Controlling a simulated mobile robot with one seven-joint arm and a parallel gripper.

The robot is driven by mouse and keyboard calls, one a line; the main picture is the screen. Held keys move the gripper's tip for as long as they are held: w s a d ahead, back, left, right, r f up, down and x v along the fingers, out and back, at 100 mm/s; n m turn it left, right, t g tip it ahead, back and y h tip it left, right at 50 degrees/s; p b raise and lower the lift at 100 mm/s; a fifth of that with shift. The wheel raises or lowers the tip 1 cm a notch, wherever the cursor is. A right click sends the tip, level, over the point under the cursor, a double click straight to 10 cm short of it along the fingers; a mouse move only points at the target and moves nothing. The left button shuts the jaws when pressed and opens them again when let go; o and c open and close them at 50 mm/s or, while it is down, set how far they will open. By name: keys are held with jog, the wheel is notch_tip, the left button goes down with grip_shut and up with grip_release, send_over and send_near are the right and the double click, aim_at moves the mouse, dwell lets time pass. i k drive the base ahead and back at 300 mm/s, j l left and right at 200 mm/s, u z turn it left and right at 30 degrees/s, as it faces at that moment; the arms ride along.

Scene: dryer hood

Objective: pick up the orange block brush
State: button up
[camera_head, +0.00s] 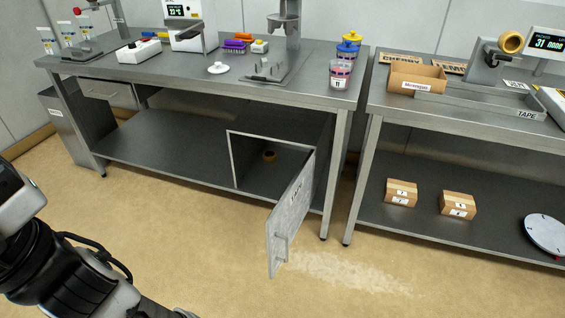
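A small orange block (242,37), which looks like the orange block brush, lies on the top of the left steel bench, toward its back edge. It is small in the picture, so its bristles cannot be made out. A purple piece (235,45) lies right in front of it, and a pale block with a yellow top (259,46) lies to its right. Parts of my arm show at the lower left, far from the block. My gripper's fingers are not in view.
The left bench (190,77) also bears a white lidded dish (218,68), a metal stand (287,45) and pink-filled cups (341,73). Below, a cabinet door (291,215) hangs open into the floor space. A second bench (440,110) stands right. Floor at left front is clear.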

aim_at(247, 38)
jog(key=z, duration=0.2)
jog(key=i+j+z, duration=0.1)
jog(key=j+z, duration=0.25)
jog(key=i+j+z, duration=0.1)
jog(key=j+z, duration=0.2)
jog(key=j, duration=0.2)
jog(key=j+z, duration=0.4)
jog(key=j, duration=2.8)
jog(key=k+j, duration=0.1)
jog(key=j, duration=0.95)
jog(key=i+j, duration=0.4)
jog(key=i, duration=0.2)
